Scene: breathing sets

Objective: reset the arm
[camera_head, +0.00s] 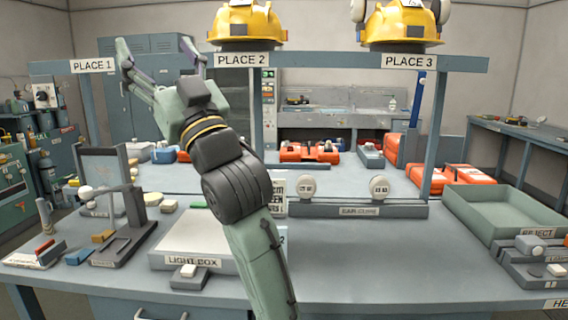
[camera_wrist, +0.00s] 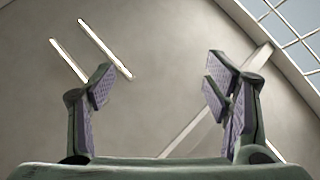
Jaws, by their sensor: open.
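My arm rises from the bottom middle of the head view and leans up to the left. My gripper (camera_head: 160,62) is raised in front of the PLACE 1 end of the shelf beam, its fingers pointing up. In the wrist view my gripper (camera_wrist: 165,85) shows two fingers with purple pads spread wide apart. Nothing is between them, only the ceiling with its light strips (camera_wrist: 105,48) behind. The gripper is open and empty.
Yellow helmets (camera_head: 247,25) and (camera_head: 402,24) sit on the beam at PLACE 2 and PLACE 3. A light box (camera_head: 190,262), a stand (camera_head: 125,240) and a green reject tray (camera_head: 505,236) stand on the bench. The bench's front middle (camera_head: 370,270) is clear.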

